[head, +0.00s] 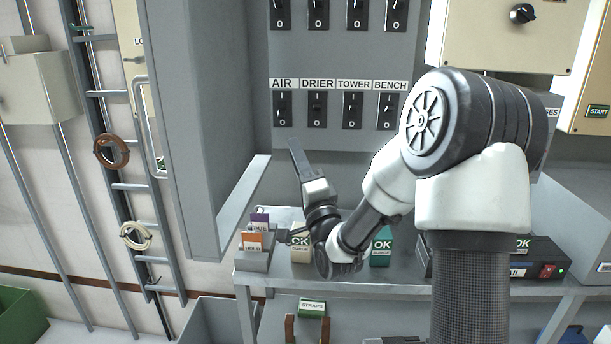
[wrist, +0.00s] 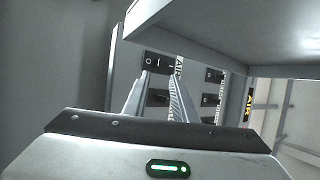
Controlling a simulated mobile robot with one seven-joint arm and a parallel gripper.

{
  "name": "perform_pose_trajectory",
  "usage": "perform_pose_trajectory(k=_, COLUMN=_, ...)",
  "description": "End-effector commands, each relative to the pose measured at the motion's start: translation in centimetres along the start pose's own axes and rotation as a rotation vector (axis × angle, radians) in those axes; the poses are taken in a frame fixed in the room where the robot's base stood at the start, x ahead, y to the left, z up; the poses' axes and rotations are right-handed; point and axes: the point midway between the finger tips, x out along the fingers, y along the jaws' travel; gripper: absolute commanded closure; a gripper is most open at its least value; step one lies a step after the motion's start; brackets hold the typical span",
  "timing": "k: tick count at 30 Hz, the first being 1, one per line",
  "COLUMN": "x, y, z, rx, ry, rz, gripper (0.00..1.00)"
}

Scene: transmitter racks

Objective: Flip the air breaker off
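The air breaker (head: 283,110) is a black switch under the AIR label (head: 282,84), at the left end of the lower row on a grey panel. My gripper (head: 295,145) points up just below it in the head view, its fingers seen nearly edge-on. In the wrist view the two fingers of my gripper (wrist: 158,76) are apart with nothing between them. A black breaker (wrist: 156,62) beside an AIR label (wrist: 178,72) shows just beyond the fingertips. I cannot tell whether they touch it, nor clearly read its lever position.
The drier (head: 318,110), tower (head: 353,110) and bench (head: 387,110) breakers sit close to the right. An open grey cabinet door (head: 200,120) stands left of the panel. Below is a shelf (head: 340,285) with tagged blocks, including an orange one (head: 252,242).

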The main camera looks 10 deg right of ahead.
Motion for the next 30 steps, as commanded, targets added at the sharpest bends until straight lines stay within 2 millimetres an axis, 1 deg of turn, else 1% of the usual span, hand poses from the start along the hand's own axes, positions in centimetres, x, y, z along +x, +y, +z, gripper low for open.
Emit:
perform_pose_trajectory(k=1, x=-1.3, y=0.0, z=-0.1, rx=0.0, ry=0.001, rz=0.004, gripper=0.75)
perform_pose_trajectory(k=3, x=-2.8, y=0.1, z=-0.1, rx=0.0, ry=0.001, rz=0.004, gripper=0.75)
perform_pose_trajectory(k=6, x=-4.5, y=0.1, z=0.0, rx=0.001, ry=0.0, rz=0.003, gripper=0.75)
perform_pose_trajectory(k=9, x=-5.7, y=0.1, z=0.0, rx=0.001, ry=0.001, rz=0.002, gripper=0.75)
perform_pose_trajectory(k=12, x=-6.4, y=0.0, z=0.0, rx=0.001, ry=0.001, rz=0.001, gripper=0.75)
perform_pose_trajectory(k=17, x=-6.7, y=0.0, z=0.0, rx=0.0, ry=0.001, rz=-0.001, gripper=0.75)
perform_pose_trajectory(k=25, x=-6.5, y=-0.1, z=0.2, rx=-0.016, ry=-0.008, rz=0.013, gripper=0.75)
perform_pose_trajectory(k=28, x=-5.8, y=-0.1, z=1.0, rx=-0.095, ry=-0.047, rz=0.075, gripper=0.75)
perform_pose_trajectory(k=30, x=-5.2, y=0.0, z=1.8, rx=-0.198, ry=-0.095, rz=0.156, gripper=0.75)
